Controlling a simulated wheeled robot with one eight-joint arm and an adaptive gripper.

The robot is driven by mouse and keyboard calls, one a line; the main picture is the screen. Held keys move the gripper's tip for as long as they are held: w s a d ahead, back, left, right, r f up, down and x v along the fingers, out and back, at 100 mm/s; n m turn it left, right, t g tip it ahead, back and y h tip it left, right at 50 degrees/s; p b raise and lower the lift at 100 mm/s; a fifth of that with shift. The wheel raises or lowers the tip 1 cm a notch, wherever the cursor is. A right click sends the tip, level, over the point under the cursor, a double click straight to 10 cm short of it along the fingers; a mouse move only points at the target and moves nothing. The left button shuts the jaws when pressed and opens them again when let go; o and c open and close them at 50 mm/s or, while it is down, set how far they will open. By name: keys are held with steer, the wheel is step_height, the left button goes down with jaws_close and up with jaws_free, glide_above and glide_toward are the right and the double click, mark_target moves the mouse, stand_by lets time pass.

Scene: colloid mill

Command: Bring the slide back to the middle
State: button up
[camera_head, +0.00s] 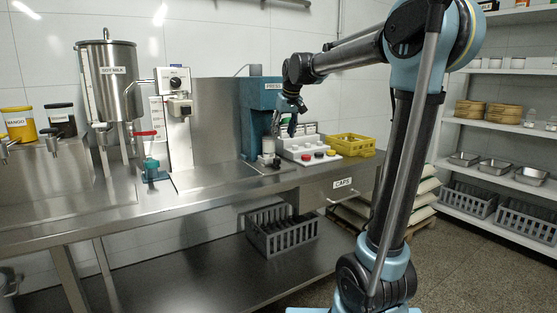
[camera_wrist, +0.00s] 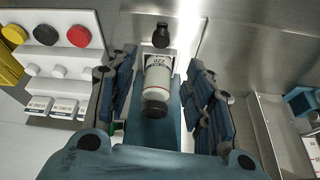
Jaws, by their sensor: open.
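My gripper (camera_head: 287,112) hangs in front of the blue press (camera_head: 257,100) on the steel bench. In the wrist view, my gripper (camera_wrist: 162,62) is open, its fingers spread on both sides of a white labelled bottle (camera_wrist: 158,75) without visibly closing on it. The bottle has a black part at its lower end. A light plate, apparently the slide (camera_wrist: 172,55), shows around the bottle's upper end, with a black knob (camera_wrist: 160,35) just beyond it. In the head view, a small white container (camera_head: 268,146) stands at the press; the slide's exact position is unclear.
A white rack (camera_head: 310,157) with red, yellow and black caps stands right of the press, beside a yellow crate (camera_head: 351,145). A steel tray (camera_wrist: 280,130) lies at right in the wrist view. The mill (camera_head: 178,130) stands left; bare bench lies between.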

mark_target(277, 159)
steer(key=x, duration=1.3)
steer(key=shift+w+a+f, duration=0.1)
steer(key=shift+w+f, duration=0.1)
jaws_close()
